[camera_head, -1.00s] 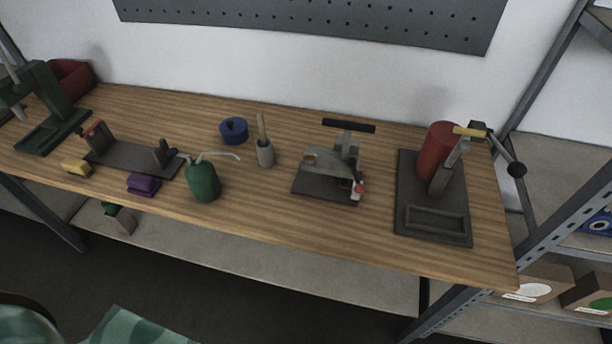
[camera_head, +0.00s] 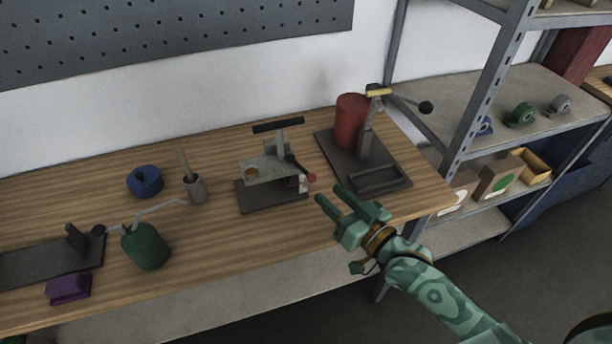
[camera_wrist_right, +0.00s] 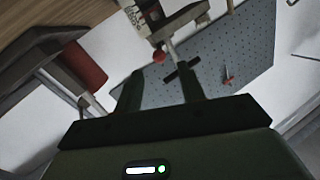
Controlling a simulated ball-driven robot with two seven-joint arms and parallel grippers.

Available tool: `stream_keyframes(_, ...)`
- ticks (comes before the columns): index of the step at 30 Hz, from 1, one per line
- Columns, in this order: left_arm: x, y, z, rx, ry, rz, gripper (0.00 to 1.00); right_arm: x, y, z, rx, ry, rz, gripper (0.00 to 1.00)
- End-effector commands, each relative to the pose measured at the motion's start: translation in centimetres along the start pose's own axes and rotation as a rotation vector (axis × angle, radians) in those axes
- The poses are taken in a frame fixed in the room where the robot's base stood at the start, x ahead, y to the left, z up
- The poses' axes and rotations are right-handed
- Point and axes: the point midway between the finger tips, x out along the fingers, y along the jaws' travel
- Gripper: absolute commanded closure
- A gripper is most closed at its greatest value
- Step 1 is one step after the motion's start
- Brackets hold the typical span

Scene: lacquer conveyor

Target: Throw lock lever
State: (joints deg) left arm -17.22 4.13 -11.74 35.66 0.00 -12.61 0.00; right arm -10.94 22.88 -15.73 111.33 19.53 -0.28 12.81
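A grey device (camera_head: 265,168) on a dark base stands mid-bench, with a black bar handle (camera_head: 278,125) on top. A lever with a red knob (camera_head: 311,177) sticks out at its right side; I take this as the lock lever. In the right wrist view the red knob (camera_wrist_right: 158,57) shows just ahead of my fingers, with the device (camera_wrist_right: 150,14) beyond. My right gripper (camera_head: 331,195) is open and empty, a little right of and in front of the knob, apart from it. Its two fingers also show in the wrist view (camera_wrist_right: 160,90). My left gripper is out of view.
To the left are a pestle cup (camera_head: 194,188), a blue pot (camera_head: 145,181) and a green oil can (camera_head: 146,247). A metal shelf (camera_head: 480,110) borders the bench's right end.

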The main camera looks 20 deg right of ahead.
Motion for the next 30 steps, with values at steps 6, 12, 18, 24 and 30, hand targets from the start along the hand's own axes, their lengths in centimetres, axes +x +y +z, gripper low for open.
stream_keyframes(6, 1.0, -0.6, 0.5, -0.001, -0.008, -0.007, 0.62, 5.3, 0.1, 0.1, 0.000, 0.001, 0.000, 0.60)
stream_keyframes(12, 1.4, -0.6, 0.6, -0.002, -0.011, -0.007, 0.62, 8.0, 0.0, 0.1, 0.000, -0.001, 0.000, 0.60)
stream_keyframes(18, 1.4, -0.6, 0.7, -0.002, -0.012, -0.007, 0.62, 8.7, 0.0, 0.1, -0.001, -0.002, 0.000, 0.60)
stream_keyframes(24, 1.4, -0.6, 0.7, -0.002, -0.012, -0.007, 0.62, 8.6, 0.0, 0.1, -0.001, -0.002, 0.000, 0.66)
stream_keyframes(30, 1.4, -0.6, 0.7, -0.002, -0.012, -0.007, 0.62, 8.6, 0.0, 0.1, -0.001, -0.002, 0.000, 1.00)
